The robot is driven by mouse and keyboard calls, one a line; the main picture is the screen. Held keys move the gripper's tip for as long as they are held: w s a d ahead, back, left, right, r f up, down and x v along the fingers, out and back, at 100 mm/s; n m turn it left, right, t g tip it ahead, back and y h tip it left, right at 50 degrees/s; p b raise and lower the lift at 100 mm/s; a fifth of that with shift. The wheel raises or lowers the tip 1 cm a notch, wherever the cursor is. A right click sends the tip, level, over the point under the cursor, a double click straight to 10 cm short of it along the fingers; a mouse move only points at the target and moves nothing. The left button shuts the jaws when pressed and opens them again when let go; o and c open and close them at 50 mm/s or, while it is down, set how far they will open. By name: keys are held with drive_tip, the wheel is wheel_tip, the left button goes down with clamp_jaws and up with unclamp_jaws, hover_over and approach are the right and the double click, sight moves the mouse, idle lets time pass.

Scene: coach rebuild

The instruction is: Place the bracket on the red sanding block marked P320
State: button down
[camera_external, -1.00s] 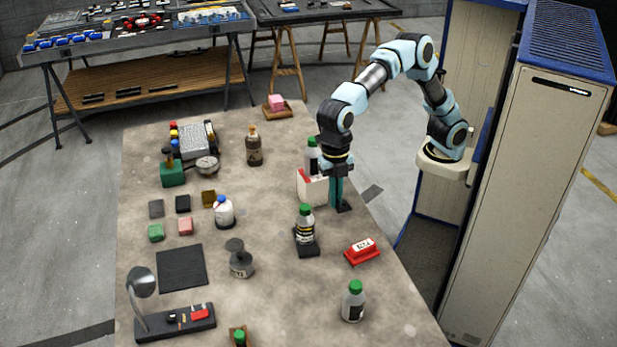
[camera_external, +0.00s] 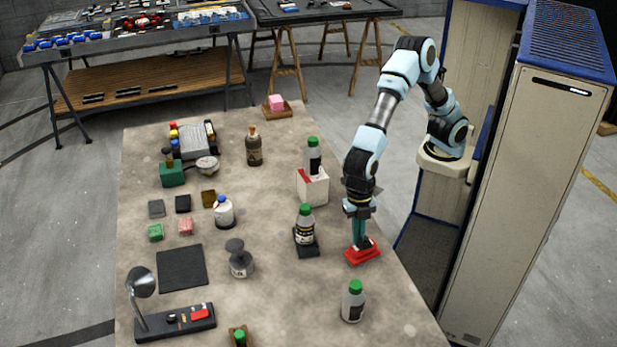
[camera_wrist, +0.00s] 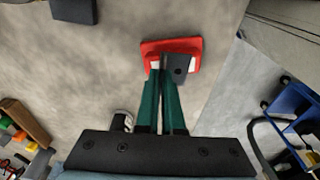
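The red sanding block (camera_external: 352,257) lies on the workbench near its right edge, under my gripper (camera_external: 360,244). It shows in the wrist view (camera_wrist: 152,47), with bits of its white label on either side of the bracket; the P320 marking is covered. The bracket is a small dark plate with a hole (camera_wrist: 184,65), over the label at the fingertips. My gripper's green fingers (camera_wrist: 162,68) are close together, shut on the bracket's upright part. The bracket is at the block's top; whether it touches cannot be told. In the external view it is mostly hidden by the fingers.
A green-capped bottle on a black base (camera_external: 306,229) stands left of the block. A white box (camera_external: 315,188) with a bottle stands behind it. Another green-capped bottle (camera_external: 353,303) stands in front. The bench edge is close on the right.

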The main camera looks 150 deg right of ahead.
drive_tip(key=shift+f, duration=0.25)
drive_tip(key=shift+f, duration=0.15)
drive_tip(key=c, duration=1)
unclamp_jaws()
drive_tip(key=shift+c, duration=0.2)
wheel_tip(320, 180, up, 12)
drive_tip(key=b, duration=0.2)
drive_tip(key=s+a+f+m, duration=0.2)
drive_tip(key=s+f, duration=0.3)
drive_tip(key=s, duration=0.3)
drive_tip(key=s+a+f+m, duration=0.3)
drive_tip(key=s+f+m, duration=0.1)
drive_tip(key=s, duration=0.4)
drive_tip(key=s+a+f+m+h, duration=0.1)
drive_tip(key=s+f+m, duration=0.3)
drive_tip(key=s, duration=0.4)
drive_tip(key=shift+s+a+f+t, duration=0.3)
drive_tip(key=shift+a+f, duration=0.5)
drive_tip(key=shift+a, duration=0.05)
